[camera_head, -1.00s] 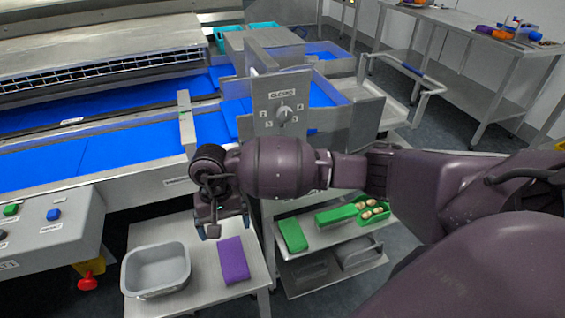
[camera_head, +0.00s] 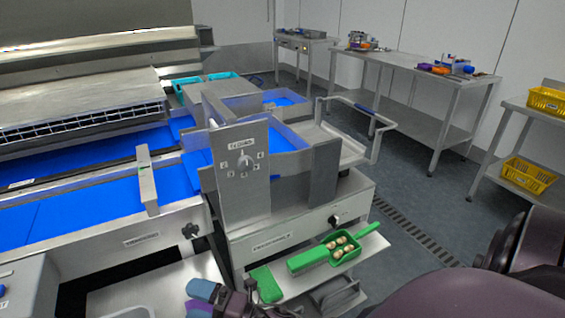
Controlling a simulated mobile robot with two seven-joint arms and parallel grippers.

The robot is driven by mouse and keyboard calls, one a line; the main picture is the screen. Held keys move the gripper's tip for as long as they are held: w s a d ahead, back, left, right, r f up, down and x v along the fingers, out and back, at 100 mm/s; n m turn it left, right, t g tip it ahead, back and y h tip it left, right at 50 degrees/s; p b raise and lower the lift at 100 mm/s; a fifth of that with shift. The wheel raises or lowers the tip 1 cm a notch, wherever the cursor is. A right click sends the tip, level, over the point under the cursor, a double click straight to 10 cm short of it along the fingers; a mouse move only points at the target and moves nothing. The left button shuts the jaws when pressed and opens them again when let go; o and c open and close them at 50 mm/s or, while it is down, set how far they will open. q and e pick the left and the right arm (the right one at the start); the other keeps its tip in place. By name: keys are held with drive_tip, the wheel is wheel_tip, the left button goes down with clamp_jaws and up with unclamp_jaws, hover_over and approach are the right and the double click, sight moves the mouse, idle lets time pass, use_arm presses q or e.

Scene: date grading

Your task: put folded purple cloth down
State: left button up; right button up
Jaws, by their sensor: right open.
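The folded purple cloth (camera_head: 197,309) shows only as a small patch at the bottom edge, mostly cut off by the frame and covered by my gripper. My right gripper (camera_head: 212,296) is low in the view, at the cloth, over the right part of the small steel table (camera_head: 140,288). It is open; its lower part is cut off, and I cannot tell whether it touches the cloth. My left gripper is out of view.
A grey basin (camera_head: 128,313) is partly in view on the small table. The grading machine (camera_head: 240,190) stands behind.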

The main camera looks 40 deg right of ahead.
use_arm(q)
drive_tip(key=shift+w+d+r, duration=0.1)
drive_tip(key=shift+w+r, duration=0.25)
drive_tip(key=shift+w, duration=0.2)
use_arm(e)
drive_tip(key=s+d+f+m+g+h, duration=0.5)
drive_tip(key=s+d+f+m+h, duration=0.6)
drive_tip(key=m, duration=1.1)
drive_tip(key=s+d+f, duration=0.3)
drive_tip(key=f, duration=0.1)
drive_tip(key=shift+f+g, duration=0.15)
drive_tip(key=shift+g, duration=0.15)
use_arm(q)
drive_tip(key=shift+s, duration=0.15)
use_arm(e)
drive_tip(key=shift+d, duration=0.1)
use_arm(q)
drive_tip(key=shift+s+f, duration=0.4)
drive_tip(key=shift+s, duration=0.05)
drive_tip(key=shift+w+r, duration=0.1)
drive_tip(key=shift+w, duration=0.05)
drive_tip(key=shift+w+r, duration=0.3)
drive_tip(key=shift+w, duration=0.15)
